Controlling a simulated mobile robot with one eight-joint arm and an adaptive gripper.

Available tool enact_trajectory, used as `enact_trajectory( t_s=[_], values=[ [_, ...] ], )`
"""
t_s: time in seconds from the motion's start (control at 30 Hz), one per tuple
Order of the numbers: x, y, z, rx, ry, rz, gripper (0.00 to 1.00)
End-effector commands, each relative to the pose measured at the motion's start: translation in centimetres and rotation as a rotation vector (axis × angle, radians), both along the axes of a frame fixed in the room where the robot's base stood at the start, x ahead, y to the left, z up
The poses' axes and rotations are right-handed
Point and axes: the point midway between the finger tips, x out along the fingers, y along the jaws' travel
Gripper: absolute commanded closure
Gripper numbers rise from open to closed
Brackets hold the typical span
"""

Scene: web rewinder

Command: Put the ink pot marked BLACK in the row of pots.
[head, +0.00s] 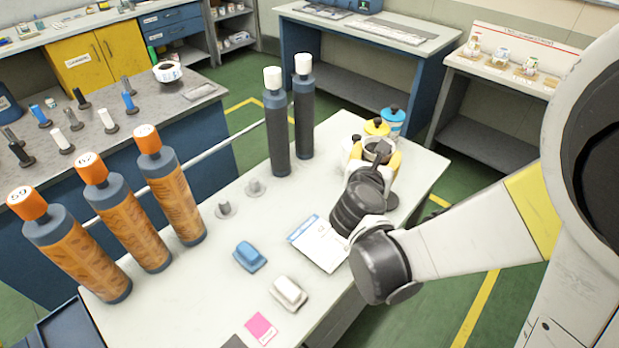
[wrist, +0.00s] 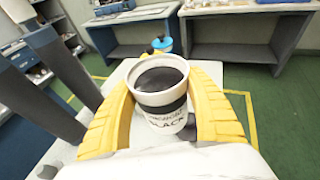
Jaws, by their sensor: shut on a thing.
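The ink pot marked BLACK (wrist: 162,113) is a white pot with a dark top, upright between the yellow fingers of my gripper (wrist: 165,105) in the wrist view. The fingers are shut on it from both sides. In the head view my gripper (head: 375,158) is over the far end of the white table, and my wrist hides part of the pot. Just beyond stand a yellow-topped pot (head: 377,127) and a blue pot (head: 394,121), side by side. The blue pot also shows behind the held pot in the wrist view (wrist: 162,44). I cannot tell the held pot's exact height.
Two tall dark rolls (head: 277,125) stand left of the pots. Orange rolls (head: 170,190) stand at the table's left. A blue block (head: 249,256), a white block (head: 289,292) and a paper card (head: 318,243) lie nearer. A shelf with small pots (head: 501,58) stands at the back right.

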Motion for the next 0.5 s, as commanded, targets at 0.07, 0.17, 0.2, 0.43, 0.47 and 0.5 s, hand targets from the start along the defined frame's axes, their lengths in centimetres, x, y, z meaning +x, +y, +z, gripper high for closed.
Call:
enact_trajectory(
  t_s=[0.07, 0.17, 0.2, 0.43, 0.47, 0.5],
  values=[
    [0.5, 1.1, -0.9, -0.001, -0.001, 0.005, 0.81],
    [1.5, 3.2, -2.4, -0.001, -0.001, 0.007, 0.81],
    [1.9, 4.1, -3.1, 0.0, 0.0, 0.006, 0.81],
    [4.0, 8.7, -6.1, -0.001, -0.001, 0.003, 0.81],
    [4.3, 9.1, -6.3, -0.001, -0.001, 0.003, 0.81],
    [4.5, 9.6, -6.6, -0.001, -0.001, 0.003, 0.81]
  ],
)
